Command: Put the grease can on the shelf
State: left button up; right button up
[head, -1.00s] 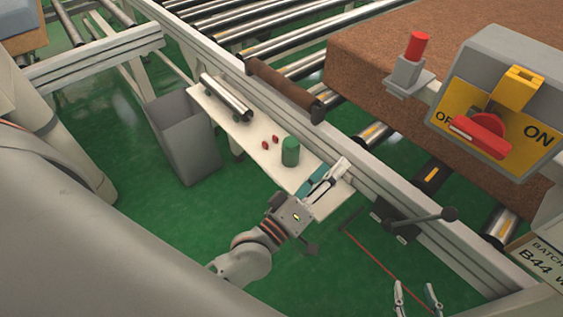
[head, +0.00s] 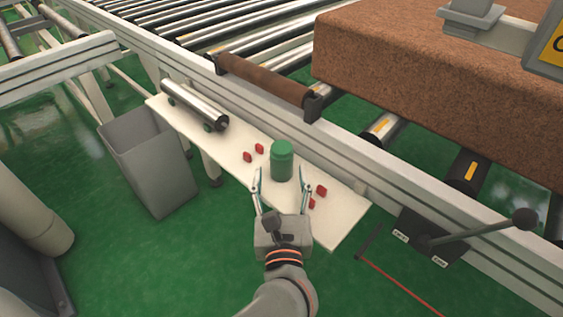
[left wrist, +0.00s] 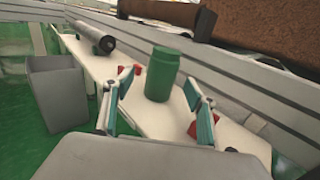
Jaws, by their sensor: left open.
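The green grease can (head: 281,161) stands upright on the white shelf (head: 334,232) beside the conveyor frame. It also shows in the left wrist view (left wrist: 161,76), just beyond my fingers and between them in the picture. My left gripper (head: 281,186) is open, with its two fingers spread toward the can; in the left wrist view its fingers (left wrist: 160,105) hold nothing. I cannot tell whether a fingertip touches the can. My right gripper does not show in the head view now.
Small red pieces (head: 253,152) lie left of the can, and others (head: 318,193) lie right of it. A metal roller (head: 195,105) lies at the shelf's far left end. A grey bin (head: 150,160) stands on the floor beside the shelf. A black lever (head: 480,230) juts out at the right.

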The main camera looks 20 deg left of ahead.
aim_at(282, 166)
pick_arm(q)
jog(key=x, duration=0.5)
jog(key=shift+w+r+b, duration=0.2)
jog(key=shift+w+b, duration=0.2)
jog(key=c, duration=1.4)
jog(key=shift+c, duration=0.8)
jog(key=shift+r, duration=0.15)
